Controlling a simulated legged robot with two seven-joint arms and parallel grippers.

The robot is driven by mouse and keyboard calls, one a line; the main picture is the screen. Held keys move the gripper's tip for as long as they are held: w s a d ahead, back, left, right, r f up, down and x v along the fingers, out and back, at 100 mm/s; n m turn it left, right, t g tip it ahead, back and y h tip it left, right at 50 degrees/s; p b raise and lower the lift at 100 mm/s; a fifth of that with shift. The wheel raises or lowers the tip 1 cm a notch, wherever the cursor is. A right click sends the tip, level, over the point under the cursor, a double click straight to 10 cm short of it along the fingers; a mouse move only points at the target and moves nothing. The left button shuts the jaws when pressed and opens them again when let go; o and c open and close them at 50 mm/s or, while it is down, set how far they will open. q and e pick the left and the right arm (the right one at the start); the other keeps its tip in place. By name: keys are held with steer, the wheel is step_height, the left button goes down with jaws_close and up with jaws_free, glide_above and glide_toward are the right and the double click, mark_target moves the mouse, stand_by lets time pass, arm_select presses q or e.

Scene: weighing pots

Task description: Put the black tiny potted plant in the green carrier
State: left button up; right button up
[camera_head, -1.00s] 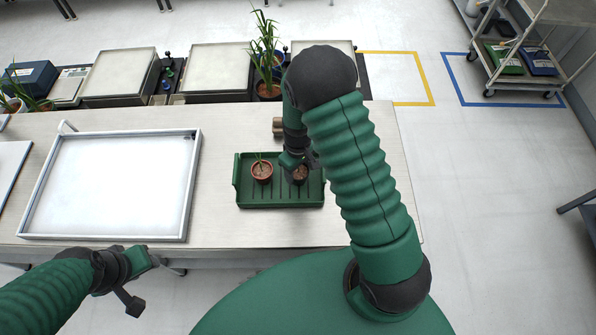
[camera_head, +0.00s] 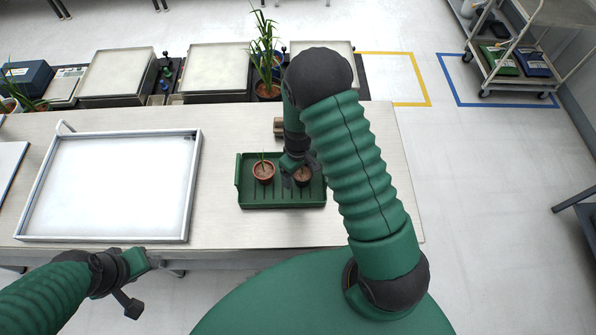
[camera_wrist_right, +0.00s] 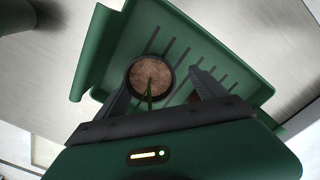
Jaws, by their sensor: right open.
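The green carrier (camera_head: 246,203) lies on the table in front of me. The black tiny potted plant (camera_head: 303,177) stands in its right part, partly hidden by my right gripper. In the right wrist view, the black pot (camera_wrist_right: 150,76) shows its dark rim, brown soil and a thin green shoot. My right gripper (camera_head: 299,170) is open, its fingers (camera_wrist_right: 160,80) on either side of the black pot, which is nearer the left finger in that view. A reddish-brown pot (camera_head: 263,173) with a small shoot stands in the carrier's left part. My left gripper (camera_head: 137,283) is off the table's front edge; its jaws are unclear.
A white framed tray (camera_head: 112,185) covers the table's left. A small brown object (camera_head: 278,127) lies behind the carrier. Scales (camera_head: 215,70) and a tall potted plant (camera_head: 266,60) stand beyond the table. The table right of my right arm is clear.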

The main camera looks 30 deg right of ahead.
mark_target(301, 173)
steer(key=shift+d+r, duration=0.25)
steer(key=shift+r, duration=0.05)
steer(key=r, duration=0.1)
steer(key=d+r, duration=0.1)
steer(key=r, duration=0.3)
steer(key=shift+w+d, duration=0.2)
steer(key=shift+d, duration=0.1)
arm_select(q)
steer(key=shift+w+d+f, duration=0.1)
steer(key=shift+d, duration=0.5)
arm_select(e)
steer(key=s+a+r+m+t, duration=0.2)
steer(key=s+a+r, duration=0.6)
steer(key=r, duration=0.4)
steer(key=shift+s+a+r+m+t, duration=0.15)
steer(key=shift+s+a+m+t, duration=0.2)
steer(key=shift+s, duration=0.5)
arm_select(q)
steer(key=shift+s, duration=0.2)
arm_select(e)
steer(key=shift+s, duration=0.15)
arm_select(q)
steer(key=shift+w+d, duration=0.1)
steer(key=shift+d, duration=0.1)
arm_select(e)
steer(key=shift+d, duration=0.2)
